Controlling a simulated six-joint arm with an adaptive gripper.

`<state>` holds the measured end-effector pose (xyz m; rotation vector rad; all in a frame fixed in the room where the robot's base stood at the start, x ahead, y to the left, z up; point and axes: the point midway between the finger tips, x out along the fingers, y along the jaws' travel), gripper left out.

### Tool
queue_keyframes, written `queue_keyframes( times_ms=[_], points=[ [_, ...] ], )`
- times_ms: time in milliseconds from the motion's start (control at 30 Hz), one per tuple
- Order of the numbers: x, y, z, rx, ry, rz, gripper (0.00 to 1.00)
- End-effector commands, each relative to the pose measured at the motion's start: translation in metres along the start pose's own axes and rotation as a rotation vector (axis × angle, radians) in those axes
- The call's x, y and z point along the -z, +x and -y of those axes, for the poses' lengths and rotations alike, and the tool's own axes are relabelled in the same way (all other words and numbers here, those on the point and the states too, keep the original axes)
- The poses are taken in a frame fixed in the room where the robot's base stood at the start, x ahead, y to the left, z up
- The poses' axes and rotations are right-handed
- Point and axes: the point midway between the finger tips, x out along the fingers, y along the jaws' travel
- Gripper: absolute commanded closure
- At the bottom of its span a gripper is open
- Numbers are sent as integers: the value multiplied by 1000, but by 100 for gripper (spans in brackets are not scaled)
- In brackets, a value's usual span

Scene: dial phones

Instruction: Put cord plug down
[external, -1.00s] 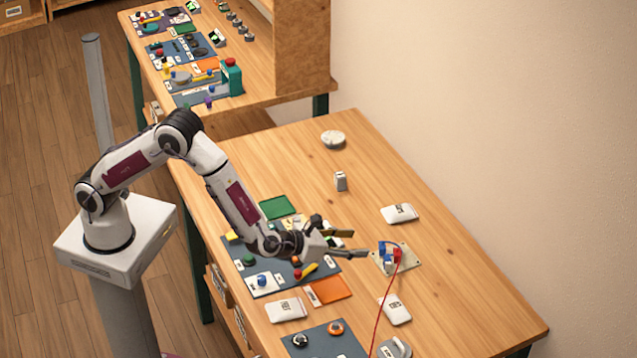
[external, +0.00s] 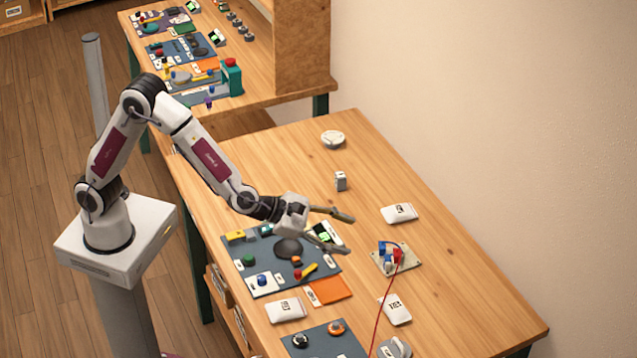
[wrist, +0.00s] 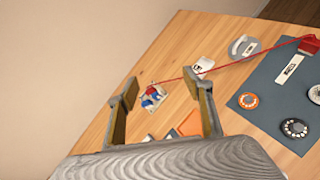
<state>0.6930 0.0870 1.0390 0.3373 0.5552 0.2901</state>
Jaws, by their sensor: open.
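A red cord plug (external: 398,256) sits at a small pale plate (external: 408,266) that also carries blue and white parts. A thin red cord (external: 380,313) runs from the plug toward the front edge of the picture. My gripper (external: 341,232) is open and empty, above the table to the left of the plug and apart from it. In the wrist view, the plug (wrist: 152,90) shows beyond and between my spread fingers (wrist: 160,86). The cord (wrist: 235,64) runs right to a red block (wrist: 309,44). I cannot tell how deeply the plug is seated.
A dark panel (external: 262,275) with several knobs and switches lies below my gripper. White packets (external: 399,213) (external: 395,309) lie on both sides of the plate. A grey block (external: 340,181) and a round pale disc (external: 333,139) stand farther back. The right side of the table is clear.

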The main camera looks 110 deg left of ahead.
Motion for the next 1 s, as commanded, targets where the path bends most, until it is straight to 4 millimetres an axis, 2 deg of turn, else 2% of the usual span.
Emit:
queue_keyframes(
  times_ms=[33, 200, 500, 767, 1000],
  points=[
    [-9, -12, 1, 30, 62, 12, 49],
    [-27, -50, 11, 131, 297, 47, 49],
    [-39, -124, 23, 280, 731, 134, 49],
    [-31, -190, 28, 381, 1121, 224, 49],
    [-8, -249, 28, 456, 1487, 312, 49]
  ],
)
